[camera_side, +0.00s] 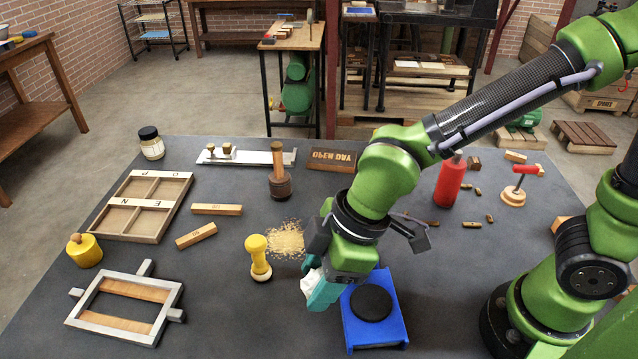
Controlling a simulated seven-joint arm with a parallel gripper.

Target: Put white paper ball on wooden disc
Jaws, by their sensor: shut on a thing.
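My gripper (318,286), with teal fingers, hangs low over the mat, left of the blue stand. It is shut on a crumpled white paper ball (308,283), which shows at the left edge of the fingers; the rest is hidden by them. A round pale wooden disc (513,198) lies at the right of the table, with a red-topped upright piece on it. It is well apart from my gripper. I cannot tell for sure that this is the task's disc.
A blue stand (389,334) with a black round pad (371,303) is right beside my gripper. A yellow-handled stamp (258,257) and sawdust (286,238) are to its left. A red bottle (450,182) and several small wooden pieces lie between my arm and the disc.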

